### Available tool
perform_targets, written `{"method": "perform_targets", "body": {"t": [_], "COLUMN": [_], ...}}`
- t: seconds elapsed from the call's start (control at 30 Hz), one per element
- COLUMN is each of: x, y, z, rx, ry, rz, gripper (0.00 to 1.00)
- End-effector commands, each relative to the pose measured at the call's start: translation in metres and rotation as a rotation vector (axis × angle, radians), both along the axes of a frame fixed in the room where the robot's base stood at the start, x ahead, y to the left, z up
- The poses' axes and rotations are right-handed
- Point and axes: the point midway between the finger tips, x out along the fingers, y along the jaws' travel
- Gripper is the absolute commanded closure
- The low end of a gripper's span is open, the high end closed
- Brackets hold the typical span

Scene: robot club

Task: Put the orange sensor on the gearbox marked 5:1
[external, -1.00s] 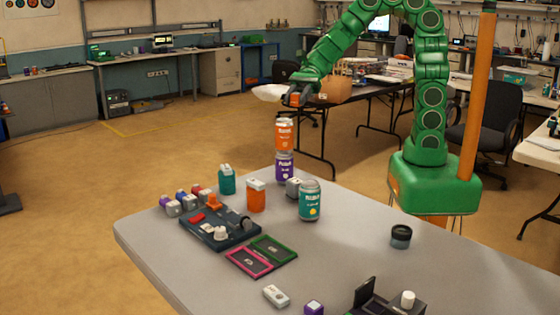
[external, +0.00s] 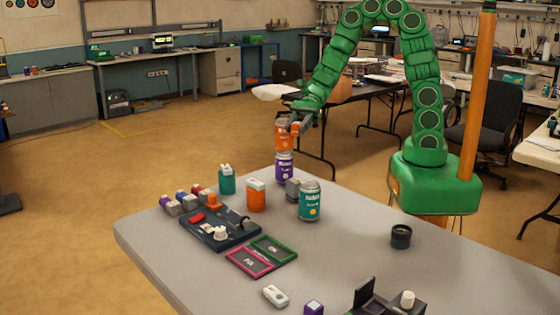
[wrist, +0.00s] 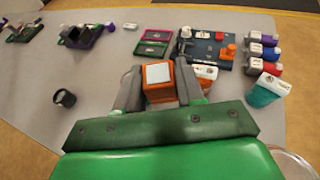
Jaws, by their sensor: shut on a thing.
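My gripper (external: 296,127) is shut on the orange sensor, a small orange block with a pale top face (wrist: 158,75). It is raised above the table, close beside the orange can in the external view. Several small grey blocks with purple, blue and red parts (external: 174,208) stand in a row at the far left, also seen in the wrist view (wrist: 262,66). I cannot read a 5:1 marking on any block, so I cannot tell which is that gearbox.
An orange can (external: 284,140) stands on a purple can (external: 284,168), near the teal can (external: 310,202). Orange (external: 256,198) and teal (external: 227,182) white-topped containers, a dark panel (external: 235,240) and pink (external: 248,272) and green trays lie left. A dark cup (external: 401,237) is right; table around it is clear.

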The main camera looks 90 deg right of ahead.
Motion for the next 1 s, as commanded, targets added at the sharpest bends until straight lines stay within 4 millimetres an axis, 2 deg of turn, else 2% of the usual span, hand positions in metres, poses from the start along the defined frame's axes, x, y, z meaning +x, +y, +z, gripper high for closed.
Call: {"method": "perform_targets", "body": {"t": [0.2,0.4,0.83,1.0], "x": [0.000,0.001,0.000,0.000], "y": [0.000,-0.001,0.000,0.000], "z": [-0.034,-0.060,-0.087,-0.104], "rx": [0.002,0.000,-0.001,0.000], "ry": [0.003,0.002,0.000,0.002], "rz": [-0.002,-0.002,0.000,-0.001], "gripper": [0.91,0.91,0.91,0.91]}}
